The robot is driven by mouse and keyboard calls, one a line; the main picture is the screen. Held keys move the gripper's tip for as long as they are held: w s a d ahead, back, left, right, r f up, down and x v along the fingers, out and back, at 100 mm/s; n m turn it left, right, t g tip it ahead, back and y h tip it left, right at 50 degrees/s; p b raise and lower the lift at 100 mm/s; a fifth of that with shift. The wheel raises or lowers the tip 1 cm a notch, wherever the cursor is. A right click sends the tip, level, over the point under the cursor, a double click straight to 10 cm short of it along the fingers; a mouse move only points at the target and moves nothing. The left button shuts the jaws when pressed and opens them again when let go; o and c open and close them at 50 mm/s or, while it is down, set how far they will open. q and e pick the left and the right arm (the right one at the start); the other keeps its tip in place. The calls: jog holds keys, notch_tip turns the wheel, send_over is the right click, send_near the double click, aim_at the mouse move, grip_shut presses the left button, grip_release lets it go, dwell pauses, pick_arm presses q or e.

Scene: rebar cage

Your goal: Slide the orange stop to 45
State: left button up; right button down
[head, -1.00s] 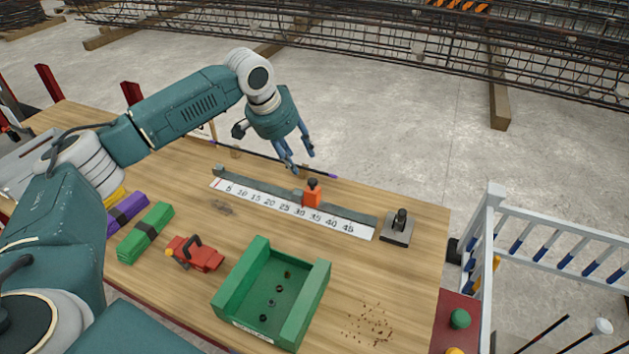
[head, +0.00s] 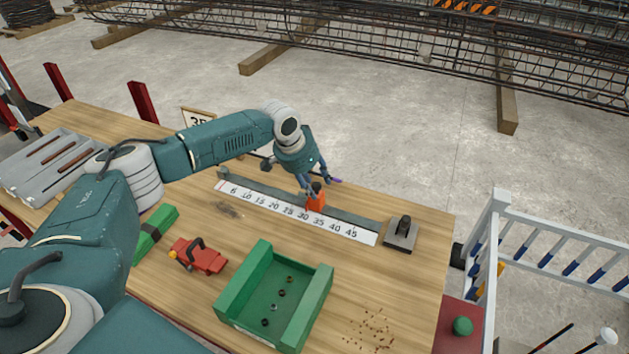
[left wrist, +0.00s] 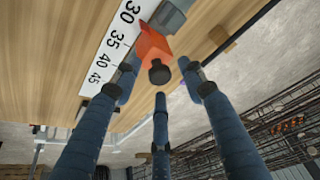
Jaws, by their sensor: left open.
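The orange stop (head: 316,202) with a black knob sits on a grey rail (head: 350,218) behind a white scale (head: 262,203) marked 5 to 45. It stands near the 30 to 35 marks; the exact reading is unclear. My left gripper (head: 316,186) is open, with its fingers at the stop's knob. In the left wrist view, the orange stop (left wrist: 154,45) shows with its knob between the spread fingers of the left gripper (left wrist: 160,78). I cannot tell whether any finger touches it. The 45 mark lies farther right along the scale in the head view. My right gripper is not in view.
A grey plate with a black knob (head: 403,229) sits beyond the 45 end. A green tray (head: 231,301) with small dark parts and a red tool (head: 199,256) lie in front. A grey tray (head: 50,160) is at far left. The wood right of the green tray holds crumbs.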

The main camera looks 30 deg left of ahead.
pick_arm(q)
jog(key=shift+c, duration=0.5)
grip_shut()
jog(key=w+d+p, duration=0.1)
jog(key=d+p, duration=0.3)
jog(key=d, duration=1.1)
jog(key=shift+p, duration=0.3)
jog(key=shift+w+r, duration=0.1)
jog(key=shift+o, duration=0.4)
grip_release()
